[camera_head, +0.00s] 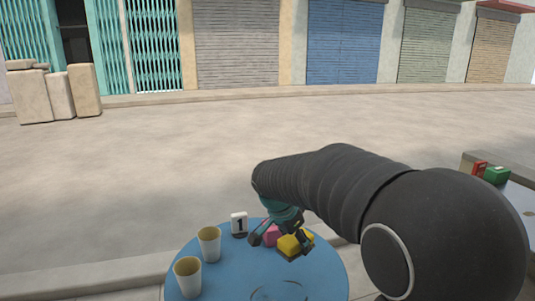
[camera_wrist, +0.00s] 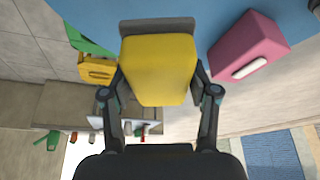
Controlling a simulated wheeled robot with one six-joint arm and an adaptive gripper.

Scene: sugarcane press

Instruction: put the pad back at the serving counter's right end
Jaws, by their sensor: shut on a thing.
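My gripper (camera_head: 279,240) is shut on a yellow pad with a dark grey layer along one face. In the wrist view the pad (camera_wrist: 158,70) sits between the two fingers of my gripper (camera_wrist: 160,88). In the head view the held pad (camera_head: 289,245) is over the right part of a round blue table (camera_head: 215,282). I cannot tell whether the pad touches the table. The serving counter is not clearly identifiable; a grey-topped surface (camera_head: 520,200) shows at the right edge, partly hidden by my arm.
Two cups (camera_head: 209,243) (camera_head: 187,277) and a number 1 card (camera_head: 239,224) stand on the table. A pink box (camera_wrist: 250,47) is beside the pad; yellow (camera_wrist: 97,69) and green (camera_wrist: 85,38) boxes are opposite. Red (camera_head: 479,169) and green (camera_head: 497,175) boxes sit at right.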

